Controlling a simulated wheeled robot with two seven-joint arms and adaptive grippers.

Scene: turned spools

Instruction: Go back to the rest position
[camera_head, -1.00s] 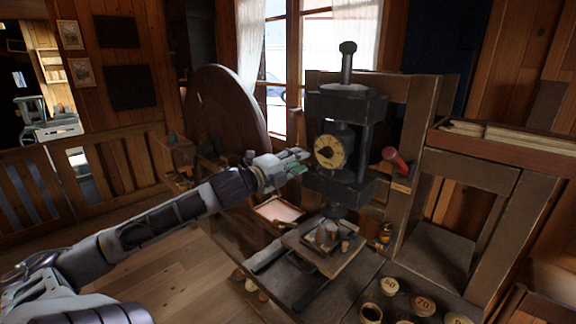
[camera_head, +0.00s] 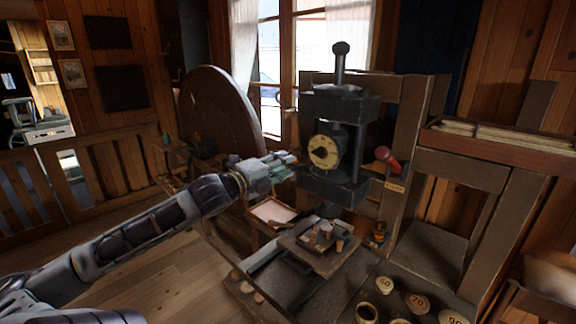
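My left gripper (camera_head: 284,163) is at the end of my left arm, which comes in from the lower left. It is just left of the dark press (camera_head: 340,140) with its round brass dial (camera_head: 323,152). Its fingers point right, toward the press, and are small and bunched; I cannot tell whether they are open or shut. No held thing is clear between them. My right gripper does not show.
A wooden board (camera_head: 318,262) with small turned pieces lies on the bench below the press. Numbered round pots (camera_head: 417,303) stand at the front right. A large dark wheel (camera_head: 222,115) stands behind my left arm. A wooden tray (camera_head: 495,137) sits at right. Floor is clear at lower left.

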